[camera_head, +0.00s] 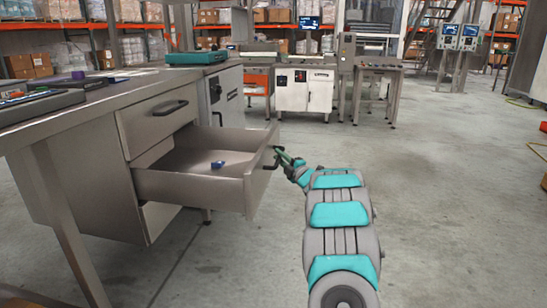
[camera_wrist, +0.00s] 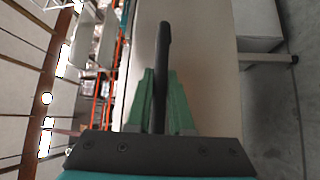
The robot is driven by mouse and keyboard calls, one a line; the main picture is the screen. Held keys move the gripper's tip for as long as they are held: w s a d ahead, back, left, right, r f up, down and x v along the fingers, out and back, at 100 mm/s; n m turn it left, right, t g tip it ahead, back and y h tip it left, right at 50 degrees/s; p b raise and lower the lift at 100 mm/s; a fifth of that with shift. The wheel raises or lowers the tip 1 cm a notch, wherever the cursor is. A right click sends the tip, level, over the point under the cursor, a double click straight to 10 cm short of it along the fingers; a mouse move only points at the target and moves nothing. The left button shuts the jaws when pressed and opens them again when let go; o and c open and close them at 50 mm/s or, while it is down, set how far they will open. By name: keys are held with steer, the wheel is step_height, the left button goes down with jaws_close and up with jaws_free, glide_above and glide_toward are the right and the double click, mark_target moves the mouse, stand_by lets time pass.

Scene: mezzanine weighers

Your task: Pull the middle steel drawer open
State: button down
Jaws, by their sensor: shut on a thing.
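The middle steel drawer (camera_head: 195,190) is pulled well out of the steel workbench cabinet in the head view. A small blue object (camera_head: 217,164) lies inside it. Its dark bar handle (camera_head: 272,158) is on the front panel. My gripper (camera_head: 285,158) is at that handle, with my arm reaching in from the lower right. In the wrist view, the green fingers of my gripper (camera_wrist: 161,100) are shut on the dark handle (camera_wrist: 162,70), one on each side. The drawer's front panel (camera_wrist: 205,60) fills the middle of that view.
The upper drawer (camera_head: 158,115) is closed, and a lower drawer front (camera_head: 160,215) shows below. The bench top (camera_head: 110,88) carries a teal-edged device (camera_head: 40,105). Open concrete floor (camera_head: 440,200) lies to the right. Other weighing stations (camera_head: 305,90) stand further back.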

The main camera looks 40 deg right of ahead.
steer(key=shift+s+d, duration=0.1)
steer(key=shift+d, duration=0.05)
steer(key=c, duration=0.8)
jaws_free()
steer(key=s, duration=0.5)
steer(key=s+a+f, duration=0.1)
steer(key=s, duration=0.1)
steer(key=shift+s, duration=0.3)
